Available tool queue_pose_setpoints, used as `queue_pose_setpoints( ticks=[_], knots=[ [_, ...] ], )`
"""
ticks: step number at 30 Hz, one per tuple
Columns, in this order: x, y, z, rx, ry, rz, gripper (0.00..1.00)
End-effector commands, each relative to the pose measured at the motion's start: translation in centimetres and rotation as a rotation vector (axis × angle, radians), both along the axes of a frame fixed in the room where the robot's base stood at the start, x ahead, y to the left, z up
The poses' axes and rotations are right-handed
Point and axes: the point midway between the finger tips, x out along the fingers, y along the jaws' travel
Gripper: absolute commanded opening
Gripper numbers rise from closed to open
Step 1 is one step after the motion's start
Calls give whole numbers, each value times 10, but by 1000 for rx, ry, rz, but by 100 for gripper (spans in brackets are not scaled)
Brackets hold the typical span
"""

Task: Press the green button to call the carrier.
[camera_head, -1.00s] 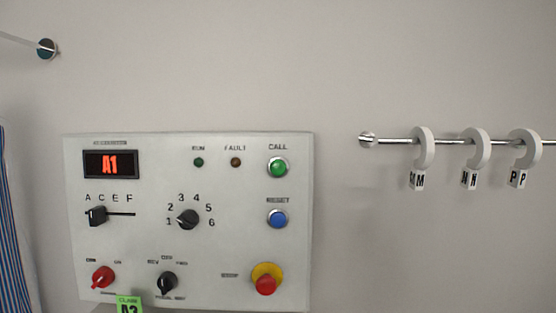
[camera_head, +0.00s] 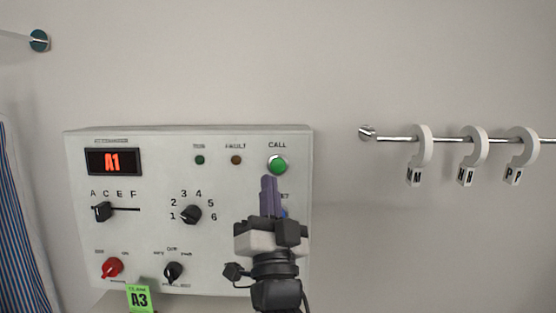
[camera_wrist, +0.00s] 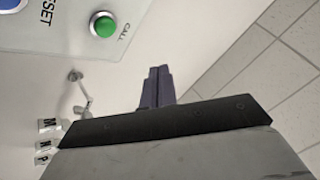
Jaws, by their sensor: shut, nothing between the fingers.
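The green button (camera_head: 277,164) sits at the upper right of the grey control panel (camera_head: 140,225), under the word CALL. It also shows in the wrist view (camera_wrist: 104,25), near the top. My gripper (camera_head: 268,180) is shut and empty, its purple fingertips pointing up, just below the green button in the head view. In the wrist view the fingers (camera_wrist: 157,75) lie below and right of the button, with a visible gap in the picture. The gripper hides most of the blue RESET button and all of the red stop button.
A slider, a dial (camera_head: 190,214), a red switch (camera_head: 113,267) and a black switch share the panel. A rail (camera_head: 395,138) with white hooks is at right. Striped cloth (camera_head: 20,230) hangs at left.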

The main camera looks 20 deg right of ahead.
Motion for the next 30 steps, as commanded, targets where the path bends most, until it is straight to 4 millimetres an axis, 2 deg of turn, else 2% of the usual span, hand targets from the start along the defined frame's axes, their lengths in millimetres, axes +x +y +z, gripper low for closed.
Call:
queue_pose_setpoints(
  ticks=[4, 17, 23, 30],
  knots=[
    [-1, -12, -1, 14, 11, -11, 0],
    [3, -13, -1, 15, 11, -10, 0],
    [23, -20, -1, 15, 11, -10, 0],
    [56, -30, -1, 14, 12, -10, 0]
  ],
)
